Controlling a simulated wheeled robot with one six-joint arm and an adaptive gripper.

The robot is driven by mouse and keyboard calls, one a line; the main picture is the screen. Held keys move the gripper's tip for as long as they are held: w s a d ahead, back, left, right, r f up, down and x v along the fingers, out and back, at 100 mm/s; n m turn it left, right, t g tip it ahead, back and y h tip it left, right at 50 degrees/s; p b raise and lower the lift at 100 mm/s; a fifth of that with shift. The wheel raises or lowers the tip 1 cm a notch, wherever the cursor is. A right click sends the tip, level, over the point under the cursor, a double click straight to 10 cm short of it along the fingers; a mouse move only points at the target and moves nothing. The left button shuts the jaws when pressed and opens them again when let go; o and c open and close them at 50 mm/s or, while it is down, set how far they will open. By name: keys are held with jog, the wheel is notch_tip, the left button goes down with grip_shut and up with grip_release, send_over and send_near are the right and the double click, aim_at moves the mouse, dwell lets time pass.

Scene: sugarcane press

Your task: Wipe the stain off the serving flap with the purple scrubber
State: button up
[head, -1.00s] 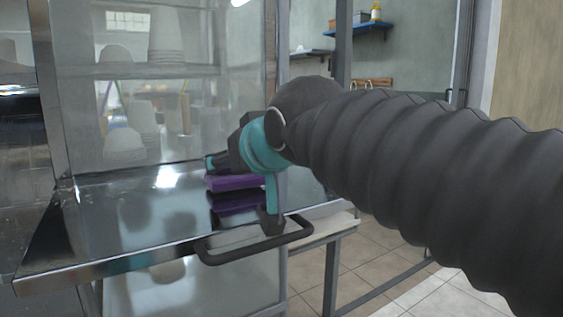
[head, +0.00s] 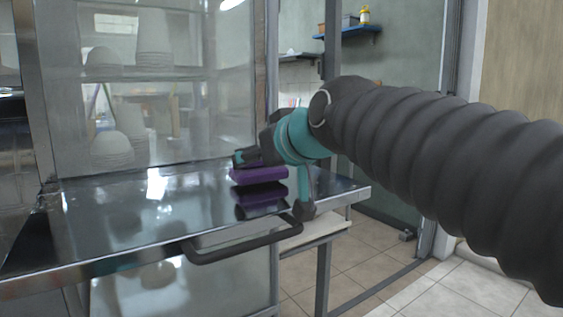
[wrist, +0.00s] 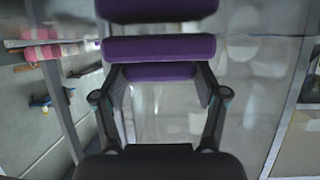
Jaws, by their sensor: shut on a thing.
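The purple scrubber (head: 258,174) is in my gripper (head: 243,160), over the right part of the shiny steel serving flap (head: 110,215). My gripper is shut on it. A second purple shape just below the scrubber looks like its reflection in the flap; I cannot tell for sure whether the scrubber touches the surface. In the wrist view the scrubber (wrist: 158,48) lies across the ends of my gripper's fingers (wrist: 160,73). I cannot make out the stain; bright and dark reflections cover the flap.
A dark bar handle (head: 245,242) runs along the flap's front edge. Behind the flap stands a glass case (head: 160,110) with stacked pale cups or bowls (head: 112,150). A blue shelf (head: 350,31) is on the back wall. Tiled floor (head: 375,262) lies open at the right.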

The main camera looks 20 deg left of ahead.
jog(key=shift+w+d, duration=0.6)
jog(key=shift+w, duration=0.1)
jog(key=shift+w+d+f+b, duration=0.15)
jog(key=shift+w+d+b, duration=1.1)
jog(key=shift+w, duration=0.25)
notch_tip(320, 180, up, 6)
jog(key=p, duration=0.5)
notch_tip(320, 180, up, 3)
jog(key=shift+p, duration=1)
